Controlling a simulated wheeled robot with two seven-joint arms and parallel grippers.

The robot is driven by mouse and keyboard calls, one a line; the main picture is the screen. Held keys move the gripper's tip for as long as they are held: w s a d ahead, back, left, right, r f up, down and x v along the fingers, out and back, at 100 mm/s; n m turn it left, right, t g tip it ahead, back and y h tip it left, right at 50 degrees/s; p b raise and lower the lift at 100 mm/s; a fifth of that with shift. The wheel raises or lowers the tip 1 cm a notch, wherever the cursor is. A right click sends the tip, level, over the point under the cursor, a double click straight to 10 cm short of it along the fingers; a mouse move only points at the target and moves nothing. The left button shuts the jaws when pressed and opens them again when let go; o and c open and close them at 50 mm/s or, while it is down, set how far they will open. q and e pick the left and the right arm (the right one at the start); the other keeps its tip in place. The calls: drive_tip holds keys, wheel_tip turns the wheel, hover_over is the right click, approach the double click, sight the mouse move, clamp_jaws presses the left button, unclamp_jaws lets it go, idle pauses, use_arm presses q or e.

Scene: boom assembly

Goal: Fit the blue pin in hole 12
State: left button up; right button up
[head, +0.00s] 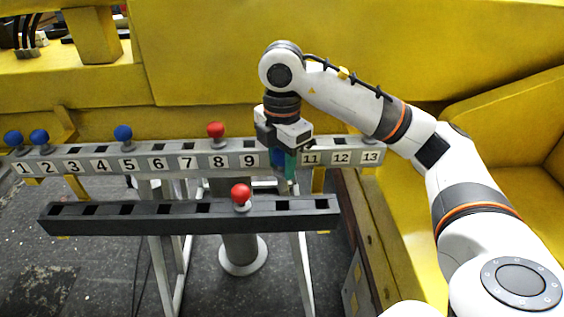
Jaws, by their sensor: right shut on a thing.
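My right gripper (285,163) points down in front of the grey numbered rail (140,166), over the place of label 10, which it hides. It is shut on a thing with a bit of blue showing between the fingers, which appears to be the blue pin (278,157). The pin is mostly hidden, and I cannot tell whether its tip touches the rail. Label 12 (341,158) is to the right of the gripper; the hole above it shows no pin. My left gripper is not in view.
Blue pins stand at labels 1 (13,138), 2 (39,137) and 5 (123,133), a red pin (216,130) at label 8. A dark rail (140,217) in front carries another red pin (241,192). Yellow walls (220,50) stand behind and right.

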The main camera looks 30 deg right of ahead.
drive_tip(key=shift+r+p, duration=3.5)
drive_tip(key=shift+r, duration=0.3)
drive_tip(key=shift+f, duration=0.15)
